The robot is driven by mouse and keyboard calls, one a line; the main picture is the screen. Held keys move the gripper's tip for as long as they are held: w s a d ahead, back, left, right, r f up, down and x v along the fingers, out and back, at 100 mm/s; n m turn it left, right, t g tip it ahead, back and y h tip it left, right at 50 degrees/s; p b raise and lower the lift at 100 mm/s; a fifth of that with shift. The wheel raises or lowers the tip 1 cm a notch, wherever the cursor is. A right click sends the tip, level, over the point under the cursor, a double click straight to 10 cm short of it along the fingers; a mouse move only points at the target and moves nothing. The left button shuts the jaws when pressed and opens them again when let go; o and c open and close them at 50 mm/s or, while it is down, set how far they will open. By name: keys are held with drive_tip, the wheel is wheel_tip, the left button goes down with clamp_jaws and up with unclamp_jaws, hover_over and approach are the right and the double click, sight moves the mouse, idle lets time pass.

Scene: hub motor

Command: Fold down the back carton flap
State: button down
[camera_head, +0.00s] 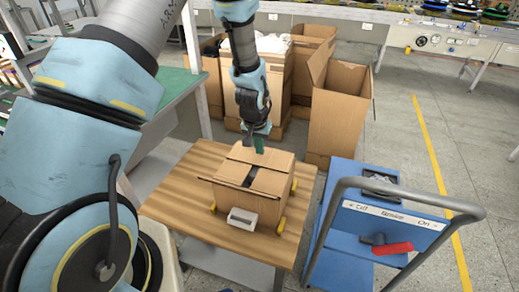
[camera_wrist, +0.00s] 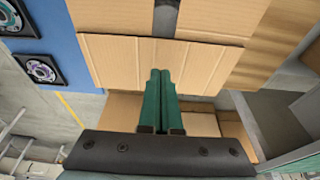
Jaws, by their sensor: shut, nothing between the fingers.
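A brown carton (camera_head: 262,205) stands on a wooden-topped table. Its back flap (camera_head: 262,157) lies across the far part of the top and looks folded low, close to flat. In the wrist view the same flap (camera_wrist: 110,62) spans the picture as a ribbed panel. A dark gap (camera_wrist: 165,18) shows between the panels beyond it, and a dark opening (camera_head: 268,181) shows in the head view. My gripper (camera_head: 259,148) points down at the flap's far side. Its green fingers (camera_wrist: 160,73) are together and empty, over the flap; whether they touch it I cannot tell.
The wooden table (camera_head: 165,205) has clear room left of the carton. A pale device (camera_head: 243,218) and yellow pieces (camera_head: 281,226) sit at the carton's base. A blue cart (camera_head: 345,237) with a grey handle stands at right. Large open cartons (camera_head: 336,118) stand behind.

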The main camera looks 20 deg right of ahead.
wheel_tip(320, 180, up, 7)
drive_tip(key=p, duration=0.4)
drive_tip(key=shift+r, duration=0.2)
drive_tip(key=w+a+r+n+y, duration=0.1)
drive_tip(key=a+r+n, duration=0.1)
drive_tip(key=a+r, duration=0.55)
drive_tip(key=w+a+r+n, duration=0.15)
drive_tip(key=a+r, duration=0.25)
drive_tip(key=a, duration=0.7)
drive_tip(key=s+a+r+n, duration=0.4)
drive_tip(key=s+a, duration=0.5)
drive_tip(key=a, duration=0.5)
wheel_tip(320, 180, up, 2)
drive_tip(key=shift+s+a+r+y, duration=0.1)
drive_tip(key=shift+s+a+y, duration=0.2)
drive_tip(key=shift+y, duration=0.1)
drive_tip(key=shift+d, duration=0.15)
